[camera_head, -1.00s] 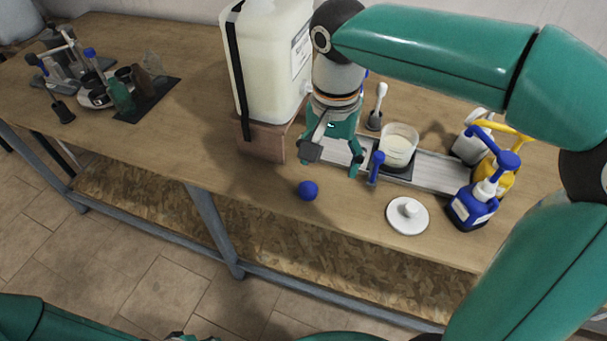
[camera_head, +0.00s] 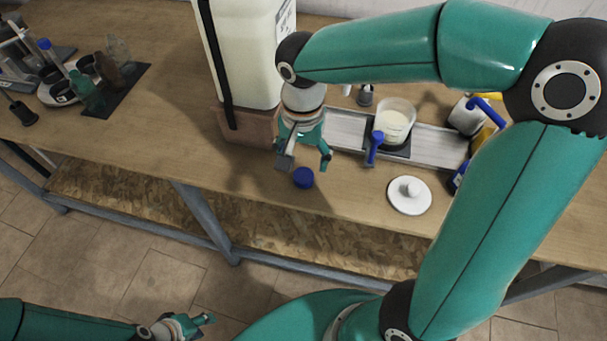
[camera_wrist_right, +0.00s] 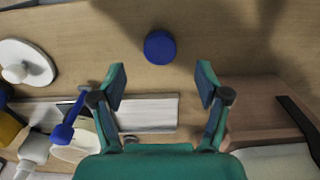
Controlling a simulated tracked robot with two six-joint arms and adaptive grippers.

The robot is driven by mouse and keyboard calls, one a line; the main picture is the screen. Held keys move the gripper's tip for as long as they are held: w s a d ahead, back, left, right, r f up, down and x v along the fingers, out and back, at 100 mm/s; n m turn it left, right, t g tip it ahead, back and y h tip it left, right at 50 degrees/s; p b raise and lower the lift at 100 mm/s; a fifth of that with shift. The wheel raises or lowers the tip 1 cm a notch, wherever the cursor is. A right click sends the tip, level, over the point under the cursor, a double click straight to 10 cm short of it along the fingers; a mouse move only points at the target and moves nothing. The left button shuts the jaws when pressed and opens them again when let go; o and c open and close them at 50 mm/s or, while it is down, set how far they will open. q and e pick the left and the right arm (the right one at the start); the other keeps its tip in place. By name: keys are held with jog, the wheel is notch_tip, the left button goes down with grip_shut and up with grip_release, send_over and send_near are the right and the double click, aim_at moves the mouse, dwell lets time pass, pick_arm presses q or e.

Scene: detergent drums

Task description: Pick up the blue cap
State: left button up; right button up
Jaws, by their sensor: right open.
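The blue cap (camera_head: 303,178) lies on the wooden table near its front edge. It also shows in the right wrist view (camera_wrist_right: 160,47), beyond and roughly between my fingertips. My right gripper (camera_head: 303,162) hangs just behind and above the cap, in front of the large drum's stand. In the right wrist view my right gripper (camera_wrist_right: 161,82) is open, with nothing between its fingers. My left gripper (camera_head: 190,325) is low at the bottom of the head view, away from the table. Its fingers seem spread apart with nothing between them.
A large white drum (camera_head: 243,55) stands on a brown block (camera_head: 245,125) behind the gripper. To the right are a beaker of powder (camera_head: 394,122), a blue-handled scoop (camera_head: 375,148) and a white lid (camera_head: 409,195). Bottles stand on the left. The table around the cap is clear.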

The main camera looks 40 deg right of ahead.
aim_at(303, 176)
jog(key=shift+w+d+f, duration=0.1)
jog(key=shift+f, duration=3)
jog(key=c, duration=0.8)
jog(key=shift+r, duration=0.1)
